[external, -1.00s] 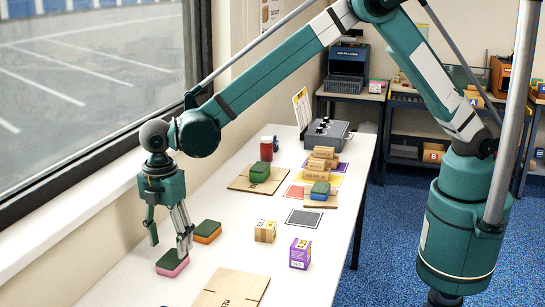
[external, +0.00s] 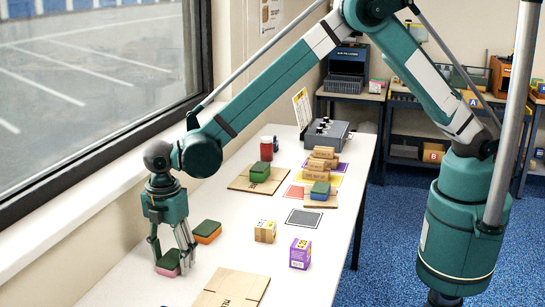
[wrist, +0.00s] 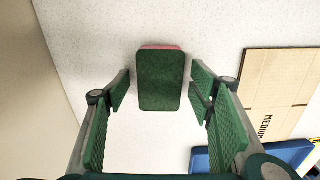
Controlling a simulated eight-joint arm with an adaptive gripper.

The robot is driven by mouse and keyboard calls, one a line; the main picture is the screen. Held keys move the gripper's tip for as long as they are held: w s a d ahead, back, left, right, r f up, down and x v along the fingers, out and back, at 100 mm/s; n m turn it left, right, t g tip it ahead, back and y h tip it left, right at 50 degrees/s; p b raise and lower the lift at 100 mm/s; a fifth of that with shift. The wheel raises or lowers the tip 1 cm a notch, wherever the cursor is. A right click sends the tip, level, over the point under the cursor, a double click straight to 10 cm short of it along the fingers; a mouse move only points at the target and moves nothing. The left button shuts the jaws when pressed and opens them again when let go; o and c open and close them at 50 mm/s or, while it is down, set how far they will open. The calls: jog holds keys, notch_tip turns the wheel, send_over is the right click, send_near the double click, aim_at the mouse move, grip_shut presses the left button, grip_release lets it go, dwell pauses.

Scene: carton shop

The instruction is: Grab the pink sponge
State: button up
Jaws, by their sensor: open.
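The pink sponge (external: 168,268) lies on the white table near its left end, with a dark green scouring layer on top and pink beneath. In the wrist view the sponge (wrist: 160,80) shows mostly its green top, with a pink strip along its far edge. My gripper (external: 172,262) is low over it, fingers pointing down, and partly hides it in the external view. In the wrist view my gripper (wrist: 160,92) is open, with one finger on each side of the sponge and a visible gap on both sides.
An orange-and-green sponge (external: 207,231) lies just behind. A flat cardboard piece (external: 232,291) lies to the right. A small brown carton (external: 265,231) and a purple box (external: 300,253) stand further right. The window wall runs along the left.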

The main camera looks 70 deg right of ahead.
jog(key=shift+f, duration=0.2)
jog(key=shift+c, duration=0.7)
jog(key=c, duration=0.6)
